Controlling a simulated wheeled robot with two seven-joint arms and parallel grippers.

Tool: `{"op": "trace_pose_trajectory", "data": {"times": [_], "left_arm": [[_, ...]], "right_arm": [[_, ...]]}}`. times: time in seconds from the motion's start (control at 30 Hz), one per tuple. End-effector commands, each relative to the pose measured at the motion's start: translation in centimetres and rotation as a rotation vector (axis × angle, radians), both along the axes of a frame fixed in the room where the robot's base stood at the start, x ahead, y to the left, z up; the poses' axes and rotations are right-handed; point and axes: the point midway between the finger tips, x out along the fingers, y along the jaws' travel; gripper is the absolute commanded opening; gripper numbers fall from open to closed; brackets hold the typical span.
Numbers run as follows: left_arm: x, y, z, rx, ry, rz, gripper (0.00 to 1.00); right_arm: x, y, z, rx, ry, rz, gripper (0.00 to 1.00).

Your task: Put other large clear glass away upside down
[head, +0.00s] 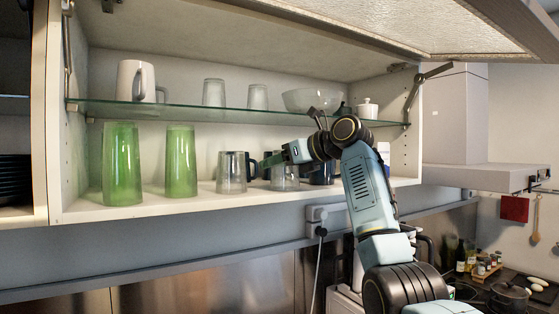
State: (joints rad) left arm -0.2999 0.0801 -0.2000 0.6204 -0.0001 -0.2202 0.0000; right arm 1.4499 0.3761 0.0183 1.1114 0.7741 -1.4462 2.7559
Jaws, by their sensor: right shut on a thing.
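My right gripper (254,166) reaches into the open cabinet from the right, with its dark fingers pointing left. It is shut on a clear, greyish glass (231,174) at the lower level, right of the green glasses. The glass looks vertical at the cabinet floor; I cannot tell which end is up or whether it touches the floor. Another clear glass (284,180) stands on the cabinet floor to the right, partly hidden by my gripper and arm. My left gripper is not in view.
Two tall green glasses (122,165) (181,162) stand at the left. The glass shelf (190,113) above holds a white mug (136,82), two small glasses (214,93) (257,97), a bowl (308,101) and a white lidded pot (367,109). The flap (420,25) is raised.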

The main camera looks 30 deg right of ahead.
Motion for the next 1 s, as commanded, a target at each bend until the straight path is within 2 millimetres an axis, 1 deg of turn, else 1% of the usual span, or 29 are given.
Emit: {"op": "trace_pose_trajectory", "data": {"times": [0.23, 0.37, 0.4, 0.53, 0.8, 0.9, 1.0], "left_arm": [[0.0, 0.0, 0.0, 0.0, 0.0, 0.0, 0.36], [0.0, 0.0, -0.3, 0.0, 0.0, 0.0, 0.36], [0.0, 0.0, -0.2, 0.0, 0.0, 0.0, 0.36], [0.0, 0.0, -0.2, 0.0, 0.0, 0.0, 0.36], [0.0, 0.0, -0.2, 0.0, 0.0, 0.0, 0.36], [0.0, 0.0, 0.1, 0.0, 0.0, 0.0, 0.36], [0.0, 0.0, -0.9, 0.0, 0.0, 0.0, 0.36]], "right_arm": [[-0.1, 0.0, 0.1, 0.0, -0.003, 0.0, 0.27], [0.0, 0.0, -0.3, 0.002, -0.003, 0.001, 0.27], [0.0, 0.0, -0.4, 0.001, -0.001, 0.001, 0.59], [0.0, 0.0, -0.3, 0.0, -0.001, 0.0, 0.76], [0.0, 0.0, -0.2, 0.0, -0.001, 0.0, 0.77], [-0.1, 0.0, 0.2, 0.0, -0.002, -0.001, 0.77], [-1.2, -0.6, 0.3, 0.001, -0.005, -0.001, 0.77]]}}
